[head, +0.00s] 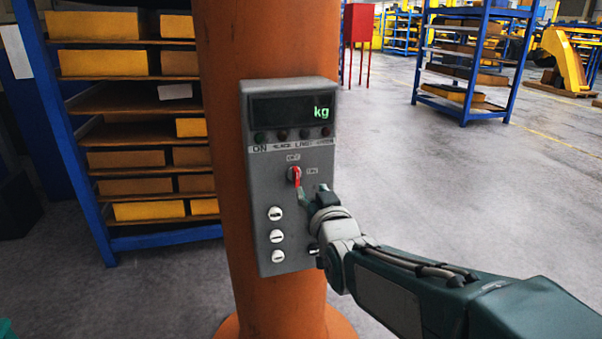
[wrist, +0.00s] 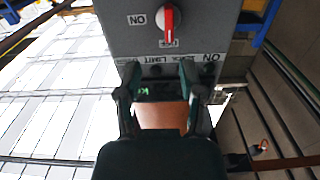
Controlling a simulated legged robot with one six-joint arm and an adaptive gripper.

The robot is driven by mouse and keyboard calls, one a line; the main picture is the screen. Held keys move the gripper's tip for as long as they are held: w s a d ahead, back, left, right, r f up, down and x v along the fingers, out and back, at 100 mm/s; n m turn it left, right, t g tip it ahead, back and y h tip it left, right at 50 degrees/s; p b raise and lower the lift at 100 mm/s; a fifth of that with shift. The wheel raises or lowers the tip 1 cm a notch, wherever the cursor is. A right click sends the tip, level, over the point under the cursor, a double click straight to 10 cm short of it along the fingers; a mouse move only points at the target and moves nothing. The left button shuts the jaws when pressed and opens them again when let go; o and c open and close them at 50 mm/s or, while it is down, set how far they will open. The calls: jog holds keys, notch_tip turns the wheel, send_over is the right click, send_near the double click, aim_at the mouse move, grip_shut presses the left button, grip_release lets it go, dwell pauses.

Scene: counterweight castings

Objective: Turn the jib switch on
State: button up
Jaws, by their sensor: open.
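The jib switch (head: 295,175) is a round knob with a red pointer on the front of a grey control box (head: 262,205). A label reading OFF sits above it and one reading ON to its right. The wrist view is upside down and shows the switch (wrist: 170,17), its red pointer towards the OFF label and the ON label off to one side. My gripper (head: 311,190) is open and empty, just below and right of the switch in the head view. In the wrist view its fingers (wrist: 159,70) are apart, with the knob beyond the tips. Contact is not visible.
The box is on an orange column (head: 265,40). Its dark display (head: 291,108) shows green "kg" above several small lamps. Several white knobs (head: 277,237) lie below the switch. A blue rack (head: 60,120) with yellow bins stands left; open floor (head: 430,190) lies right.

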aim_at(297, 176)
jog(key=w+a, duration=0.1)
jog(key=w, duration=0.1)
jog(key=w+a, duration=0.1)
jog(key=w, duration=0.1)
jog(key=w+a, duration=0.2)
jog(key=shift+w+f, duration=0.15)
jog(key=shift+w, duration=0.5)
jog(key=shift+w+d, duration=0.2)
jog(key=shift+d, duration=0.3)
jog(key=shift+a, duration=0.3)
grip_shut()
